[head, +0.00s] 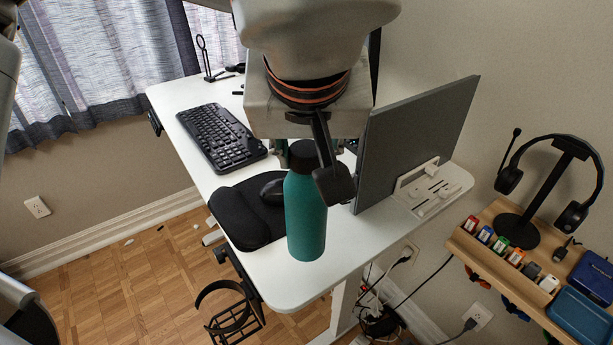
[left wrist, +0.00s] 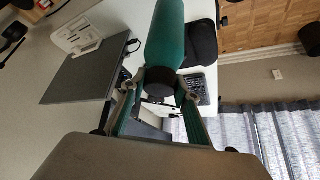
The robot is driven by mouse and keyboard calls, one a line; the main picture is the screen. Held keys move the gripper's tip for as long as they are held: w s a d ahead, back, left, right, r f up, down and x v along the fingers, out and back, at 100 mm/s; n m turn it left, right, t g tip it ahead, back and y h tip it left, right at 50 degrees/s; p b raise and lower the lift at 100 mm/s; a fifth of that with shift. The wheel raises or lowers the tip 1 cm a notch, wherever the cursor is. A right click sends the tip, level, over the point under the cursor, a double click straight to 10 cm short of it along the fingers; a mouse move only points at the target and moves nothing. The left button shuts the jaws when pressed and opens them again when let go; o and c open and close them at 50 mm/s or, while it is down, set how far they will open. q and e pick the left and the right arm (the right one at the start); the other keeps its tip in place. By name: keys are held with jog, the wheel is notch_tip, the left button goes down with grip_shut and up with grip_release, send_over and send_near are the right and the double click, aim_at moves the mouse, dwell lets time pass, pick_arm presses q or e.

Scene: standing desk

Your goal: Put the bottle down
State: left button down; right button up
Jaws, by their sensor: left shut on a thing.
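The teal bottle (head: 305,220) appears upright over the near end of the white desk (head: 290,285), beside the mouse pad. My left gripper (head: 312,160) is above it and shut on its dark cap end. In the left wrist view the bottle (left wrist: 166,35) extends away from the gripper (left wrist: 160,85), with its dark cap (left wrist: 160,80) between the two fingers. I cannot tell whether the bottle's base touches the desk top. My right gripper is not in view.
A black mouse pad (head: 240,218) with a mouse (head: 272,191) lies left of the bottle. A keyboard (head: 222,137) is farther back. A monitor (head: 415,140) stands close on the right. A wooden shelf (head: 478,252) holds a headset stand (head: 520,230). Bare desk shows at the near end.

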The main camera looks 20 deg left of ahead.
aim_at(306, 178)
pick_arm(q)
notch_tip(306, 178, down, 4)
jog(key=shift+r+b, duration=0.1)
jog(key=shift+b, duration=0.2)
jog(key=shift+f, duration=0.25)
jog(key=c, duration=1.5)
grip_release()
